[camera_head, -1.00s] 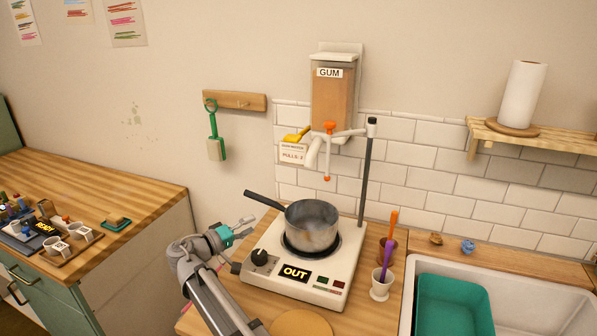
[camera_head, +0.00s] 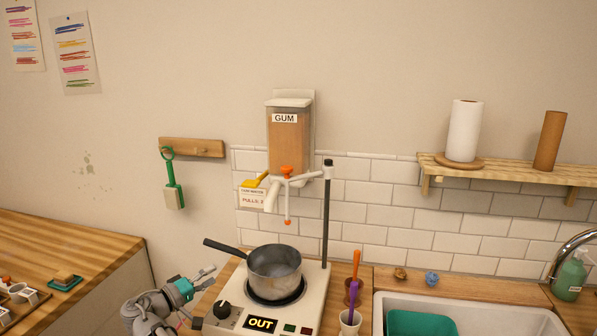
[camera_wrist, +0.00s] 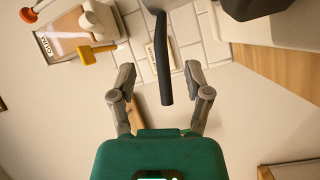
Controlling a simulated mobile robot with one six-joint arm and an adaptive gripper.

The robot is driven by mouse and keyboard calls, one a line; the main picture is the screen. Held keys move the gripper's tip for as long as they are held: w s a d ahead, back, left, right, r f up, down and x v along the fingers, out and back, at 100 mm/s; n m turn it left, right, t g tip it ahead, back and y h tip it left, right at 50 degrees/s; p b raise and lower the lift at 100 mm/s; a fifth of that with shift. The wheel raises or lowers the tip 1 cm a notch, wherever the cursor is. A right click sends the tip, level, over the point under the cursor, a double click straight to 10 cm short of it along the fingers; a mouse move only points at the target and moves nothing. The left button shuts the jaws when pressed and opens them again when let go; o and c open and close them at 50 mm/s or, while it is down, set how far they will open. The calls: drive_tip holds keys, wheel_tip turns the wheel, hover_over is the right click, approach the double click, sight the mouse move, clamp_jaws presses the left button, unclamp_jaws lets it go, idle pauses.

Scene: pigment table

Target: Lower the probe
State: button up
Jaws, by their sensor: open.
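The probe (camera_head: 287,203) hangs upright from a white arm on a black stand rod (camera_head: 326,215). It has an orange knob on top and an orange tip, which is in the air above the grey pot (camera_head: 275,272). The pot sits on the white hotplate (camera_head: 313,300), whose display reads OUT. My gripper (camera_head: 209,277) is open and empty, left of the hotplate and below the pot's black handle. In the wrist view, the handle (camera_wrist: 165,70) appears between the open fingers (camera_wrist: 158,80), apart from them. The probe's orange knob (camera_wrist: 30,15) shows at the upper left.
A GUM dispenser (camera_head: 289,140) with a yellow lever (camera_head: 254,181) is on the wall behind the probe. A cup (camera_head: 350,322) with a purple-handled tool stands right of the hotplate, near the sink (camera_head: 470,306). A green scoop (camera_head: 173,185) hangs at left.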

drive_tip(key=shift+o, duration=0.2)
drive_tip(key=shift+o, duration=0.9)
drive_tip(key=m+g+h+p, duration=0.35)
drive_tip(key=m+p, duration=1.35)
drive_tip(key=p, duration=0.9)
approach(287, 166)
drive_tip(key=s+a+f, duration=0.1)
drive_tip(key=s+a, duration=0.2)
drive_tip(key=a, duration=0.1)
drive_tip(key=shift+w+d+r+m+p, duration=0.2)
drive_tip(key=shift+d+r+m+p, duration=0.1)
drive_tip(key=shift+d+p, duration=0.25)
drive_tip(key=shift+w, duration=0.1)
drive_tip(key=x, duration=1.3)
drive_tip(key=shift+w+d+f, duration=0.15)
drive_tip(key=shift+d+f, duration=0.05)
drive_tip(key=shift+d, duration=0.05)
clamp_jaws()
